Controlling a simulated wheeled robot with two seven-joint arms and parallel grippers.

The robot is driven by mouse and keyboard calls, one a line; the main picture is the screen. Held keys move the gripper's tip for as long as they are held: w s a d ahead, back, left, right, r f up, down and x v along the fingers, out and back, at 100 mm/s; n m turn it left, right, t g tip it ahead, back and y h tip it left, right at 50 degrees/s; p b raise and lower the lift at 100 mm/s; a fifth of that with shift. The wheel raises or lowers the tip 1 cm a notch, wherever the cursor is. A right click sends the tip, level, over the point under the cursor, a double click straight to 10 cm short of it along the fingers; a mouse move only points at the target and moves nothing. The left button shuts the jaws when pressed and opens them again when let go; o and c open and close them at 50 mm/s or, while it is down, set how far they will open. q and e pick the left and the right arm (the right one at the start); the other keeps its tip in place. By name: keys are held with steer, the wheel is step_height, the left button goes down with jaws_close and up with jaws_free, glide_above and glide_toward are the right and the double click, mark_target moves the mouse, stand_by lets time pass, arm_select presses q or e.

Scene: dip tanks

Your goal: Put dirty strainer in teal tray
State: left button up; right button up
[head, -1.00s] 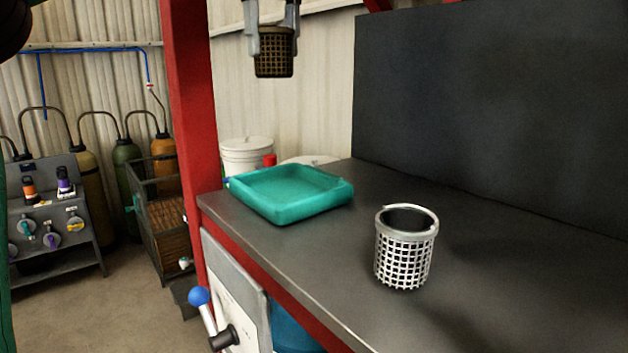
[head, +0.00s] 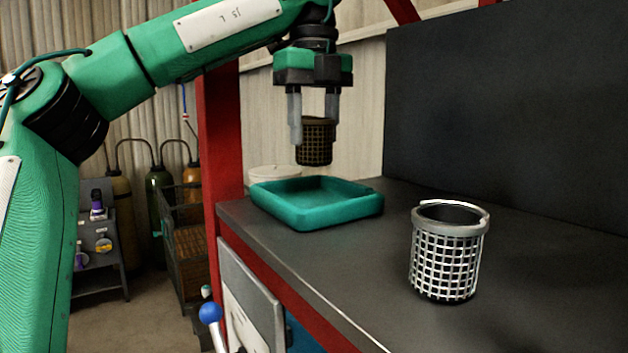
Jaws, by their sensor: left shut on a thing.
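My left gripper (head: 314,118) points down, shut on a dark brownish mesh strainer (head: 314,145), the dirty one. The strainer hangs upright in the air above the teal tray (head: 318,218), with a gap between its bottom and the tray. The teal tray is shallow and square, looks empty, and sits at the far left end of the dark bench. A clean-looking silver mesh strainer (head: 446,258) stands upright on the bench, nearer and to the right. My right gripper is not in view.
The dark bench top (head: 540,255) is clear around the silver strainer. A dark upright panel (head: 510,110) closes its back. A red post (head: 222,140) stands left of the tray. A lever with a blue knob (head: 210,313) sticks out at the bench front.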

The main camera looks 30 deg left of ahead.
mark_target(313, 165)
arm_select(q)
step_height(313, 165, down, 6)
steer(key=shift+s+r+b, duration=0.1)
steer(key=shift+r+b, duration=0.1)
steer(key=shift+b, duration=0.3)
steer(key=shift+f, duration=0.2)
steer(key=o, duration=1)
steer(key=shift+f, duration=0.1)
